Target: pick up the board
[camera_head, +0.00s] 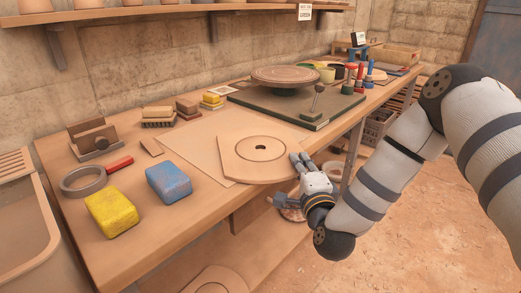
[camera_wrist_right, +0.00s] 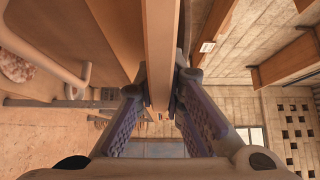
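The board (camera_head: 240,160), a pale wooden slab with cut corners and a small dark centre hole, lies on the workbench, partly over a thin pale sheet. Its right edge reaches the bench's front edge. My right gripper (camera_head: 301,165) is at that right edge. In the right wrist view the board shows edge-on as a long strip (camera_wrist_right: 160,45) running in between the two fingers of the right gripper (camera_wrist_right: 161,88). The finger pads close against both faces of the strip. I cannot see any clear lift off the bench. My left gripper is not in view.
The workbench (camera_head: 150,235) holds a yellow sponge (camera_head: 111,212), a blue sponge (camera_head: 168,182), a tape ring (camera_head: 83,181) and a red block (camera_head: 118,163) left of the board. Behind stands a round turntable (camera_head: 287,76) on a green slab. Open floor lies at right.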

